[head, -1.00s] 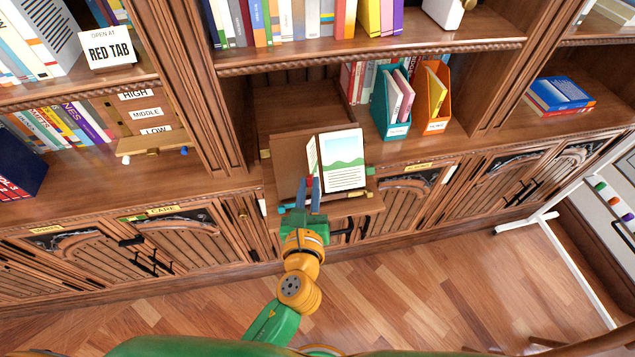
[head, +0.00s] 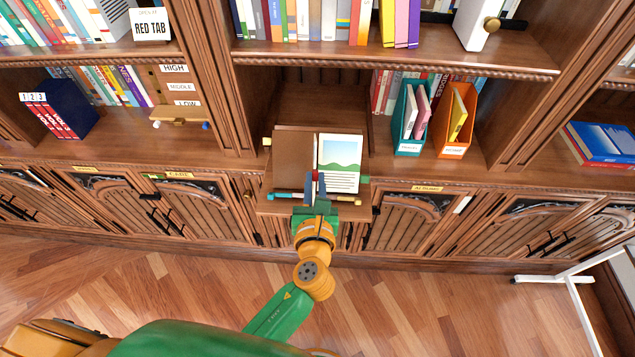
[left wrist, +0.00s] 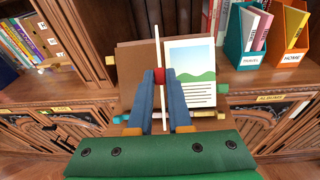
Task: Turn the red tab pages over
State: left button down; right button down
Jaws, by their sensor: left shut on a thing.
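An open book lies on a wooden stand (head: 270,206) in the middle bay. Its left side is a bare brown cover (head: 293,158). Its right page (head: 340,165) shows green hills, blue sky and lines of text. The red tab (head: 316,177) is at the gutter between my left gripper's (head: 316,185) blue fingertips, which are shut on it. In the left wrist view, the red tab (left wrist: 160,75) is pinched between the fingers. The tabbed pages (left wrist: 157,45) stand up from the book, seen nearly edge-on. My right gripper is not in view.
A teal file box (head: 409,118) and an orange one (head: 456,120) stand right of the book. A "RED TAB" sign (head: 150,25) stands on the upper left shelf. A HIGH/MIDDLE/LOW board (head: 178,90) is at left.

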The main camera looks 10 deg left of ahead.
pick_arm(q)
jog(key=shift+a+f, duration=0.1)
jog(key=shift+f, duration=0.05)
jog(key=c, duration=1)
grip_release()
jog(key=shift+o, duration=0.8)
jog(key=shift+w, duration=0.15)
jog(key=b+v, duration=0.1)
jog(key=v, duration=0.6)
